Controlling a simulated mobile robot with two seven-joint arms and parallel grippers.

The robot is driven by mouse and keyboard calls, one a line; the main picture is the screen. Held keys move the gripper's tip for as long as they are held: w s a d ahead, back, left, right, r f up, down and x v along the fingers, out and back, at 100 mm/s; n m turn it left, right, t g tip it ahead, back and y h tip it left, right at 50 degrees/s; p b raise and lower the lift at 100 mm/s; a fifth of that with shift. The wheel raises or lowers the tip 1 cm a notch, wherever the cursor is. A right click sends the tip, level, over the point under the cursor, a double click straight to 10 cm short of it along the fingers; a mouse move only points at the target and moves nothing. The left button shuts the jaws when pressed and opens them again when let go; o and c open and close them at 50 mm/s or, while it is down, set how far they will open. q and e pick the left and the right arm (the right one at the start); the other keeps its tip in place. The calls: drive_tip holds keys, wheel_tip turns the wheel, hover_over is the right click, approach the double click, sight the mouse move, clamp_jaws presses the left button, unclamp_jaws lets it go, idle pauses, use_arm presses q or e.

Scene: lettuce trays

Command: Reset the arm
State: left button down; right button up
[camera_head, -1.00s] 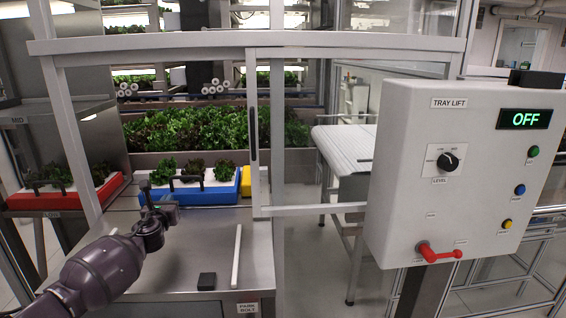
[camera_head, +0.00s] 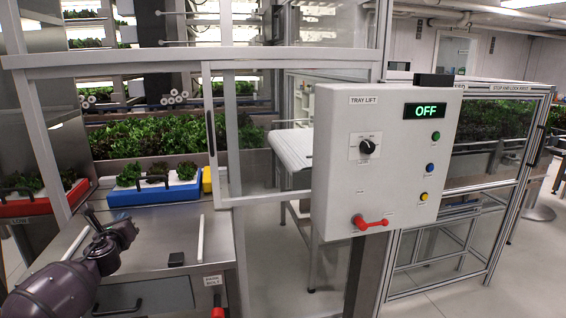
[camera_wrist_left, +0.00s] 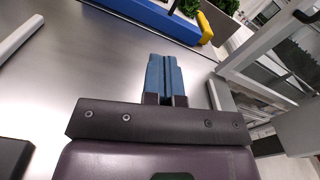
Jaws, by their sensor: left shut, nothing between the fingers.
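My left arm comes in from the lower left in the head view. Its gripper (camera_head: 92,215) is above the steel bench, in front of the blue tray (camera_head: 152,194), and apart from it. In the left wrist view the two blue fingers (camera_wrist_left: 165,73) are together with nothing between them. They point over bare steel towards the blue tray (camera_wrist_left: 160,17) and a yellow tray (camera_wrist_left: 207,28). My right gripper is not in view.
A grey control box (camera_head: 385,160) labelled TRAY LIFT reads OFF and has a red lever (camera_head: 372,221). A red tray (camera_head: 40,203) stands at the left. A frame (camera_head: 225,130) stands behind.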

use_arm(q)
drive_tip(key=d+r+n+h, duration=0.2)
drive_tip(key=d+r+n, duration=0.1)
drive_tip(key=d+n, duration=0.3)
drive_tip(key=s+d+f+n+h, duration=0.1)
drive_tip(key=s+d+f+n, duration=0.2)
drive_tip(key=s+d+f+n+h, duration=0.1)
drive_tip(key=s+d+f+n, duration=0.2)
drive_tip(key=d+n, duration=0.1)
drive_tip(key=shift+s+d+f+g+h, duration=0.2)
drive_tip(key=shift+s+f+g+h, duration=0.05)
drive_tip(key=shift+f+g+h, duration=0.1)
drive_tip(key=s+d+f+n+g, duration=0.1)
drive_tip(key=s+f+n, duration=0.4)
drive_tip(key=s, duration=0.8)
drive_tip(key=s+d+f+n+g, duration=0.1)
drive_tip(key=s+f+n, duration=0.4)
drive_tip(key=s+f, duration=0.5)
drive_tip(key=s+d+f+n+g, duration=0.2)
drive_tip(key=s+f+n, duration=0.4)
drive_tip(key=s, duration=1.2)
drive_tip(key=shift+s+f+g+y, duration=0.25)
drive_tip(key=shift+f+g+y, duration=0.2)
drive_tip(key=shift+f+g, duration=0.45)
drive_tip(key=c, duration=1.8)
unclamp_jaws()
